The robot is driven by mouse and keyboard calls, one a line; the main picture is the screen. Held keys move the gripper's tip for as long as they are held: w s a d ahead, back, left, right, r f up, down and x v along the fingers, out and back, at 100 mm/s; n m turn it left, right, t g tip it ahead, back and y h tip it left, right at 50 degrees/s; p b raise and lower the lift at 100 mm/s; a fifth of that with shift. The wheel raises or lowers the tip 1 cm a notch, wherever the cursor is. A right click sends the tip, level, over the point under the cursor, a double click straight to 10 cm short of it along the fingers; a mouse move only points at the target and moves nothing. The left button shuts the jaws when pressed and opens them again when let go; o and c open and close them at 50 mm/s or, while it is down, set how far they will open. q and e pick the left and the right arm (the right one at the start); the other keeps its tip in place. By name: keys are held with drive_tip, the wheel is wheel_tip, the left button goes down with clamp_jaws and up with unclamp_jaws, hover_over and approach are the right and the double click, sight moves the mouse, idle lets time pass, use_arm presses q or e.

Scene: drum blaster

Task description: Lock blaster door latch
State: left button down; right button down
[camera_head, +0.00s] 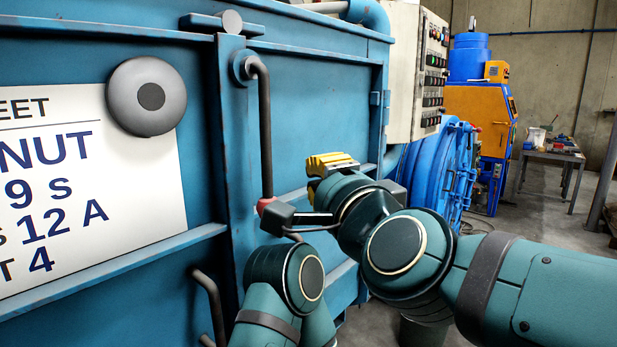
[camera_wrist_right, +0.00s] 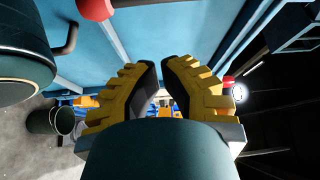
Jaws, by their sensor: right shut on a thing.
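The blue blaster door (camera_head: 305,115) fills the left of the head view. A dark latch lever (camera_head: 265,130) hangs from a round pivot on the door and ends in a red tip (camera_head: 266,205). My right gripper (camera_head: 330,164) is right of the lever, its yellow finger parts close to the door. In the wrist view my right gripper (camera_wrist_right: 160,64) shows its two fingers curved inward, tips apart. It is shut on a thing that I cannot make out. My left arm is below the lever; its fingers are hidden.
A second dark lever (camera_head: 211,300) is lower on the door. A control box (camera_head: 416,72) and a blue round hatch (camera_head: 438,165) stand beyond my right arm. A bucket (camera_head: 421,332) is on the floor below it.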

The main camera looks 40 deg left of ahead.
drive_tip(key=v, duration=0.2)
drive_tip(key=shift+d+f, duration=0.1)
drive_tip(key=shift+d, duration=0.4)
drive_tip(key=shift+s, duration=0.1)
